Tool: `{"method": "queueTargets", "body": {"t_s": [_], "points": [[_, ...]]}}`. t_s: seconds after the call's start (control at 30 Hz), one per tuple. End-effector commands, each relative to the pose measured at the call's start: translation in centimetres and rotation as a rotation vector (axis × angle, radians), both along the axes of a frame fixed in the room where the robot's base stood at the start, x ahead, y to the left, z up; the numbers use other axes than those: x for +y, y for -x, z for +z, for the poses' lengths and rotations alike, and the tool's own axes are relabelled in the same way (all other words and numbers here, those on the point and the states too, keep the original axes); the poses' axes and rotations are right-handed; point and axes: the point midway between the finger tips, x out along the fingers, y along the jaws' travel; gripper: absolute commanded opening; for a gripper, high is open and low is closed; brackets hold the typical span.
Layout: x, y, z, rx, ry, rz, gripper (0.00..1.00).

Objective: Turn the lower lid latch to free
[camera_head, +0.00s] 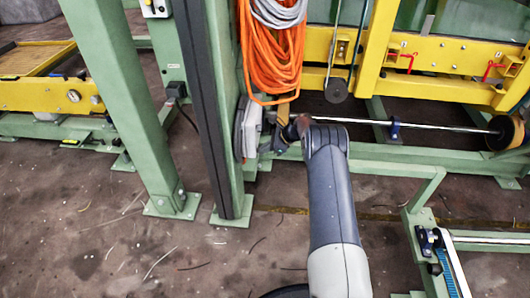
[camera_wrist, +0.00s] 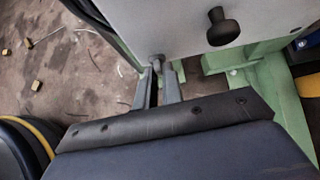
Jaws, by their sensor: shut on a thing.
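A light grey box (camera_head: 248,128) is fixed to the green post in the head view. In the wrist view its pale lid (camera_wrist: 180,22) fills the top, with a black round knob (camera_wrist: 222,27) standing out from it. The lower lid latch (camera_wrist: 157,58) is a small grey piece at the lid's lower edge. My gripper (camera_wrist: 159,70) has its two grey fingers closed around the latch. The fingers hide much of the latch, so its turned angle is unclear. In the head view my arm reaches to the box's right side, and the fingers cannot be made out.
Orange cable (camera_head: 273,50) hangs above my wrist. A green post (camera_head: 215,110) stands left of the box. A metal rod (camera_head: 440,127) and a green rail (camera_head: 390,168) lie to the right. Small brass-coloured pieces (camera_wrist: 36,85) lie on the floor.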

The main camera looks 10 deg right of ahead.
Motion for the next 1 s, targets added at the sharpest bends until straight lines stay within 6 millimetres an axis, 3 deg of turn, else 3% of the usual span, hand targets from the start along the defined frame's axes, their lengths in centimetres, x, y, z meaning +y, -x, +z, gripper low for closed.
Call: {"method": "queueTargets", "body": {"t_s": [0.3,0.87,0.9,1.0], "points": [[0.26,-0.33,-0.02,0.093,-0.035,0.0,0.0],[0.34,-0.35,0.16,0.113,-0.044,0.0,0.0],[0.35,-0.35,0.17,0.113,-0.044,0.0,0.11],[0.35,-0.33,0.16,0.114,-0.044,0.0,0.2]]}}
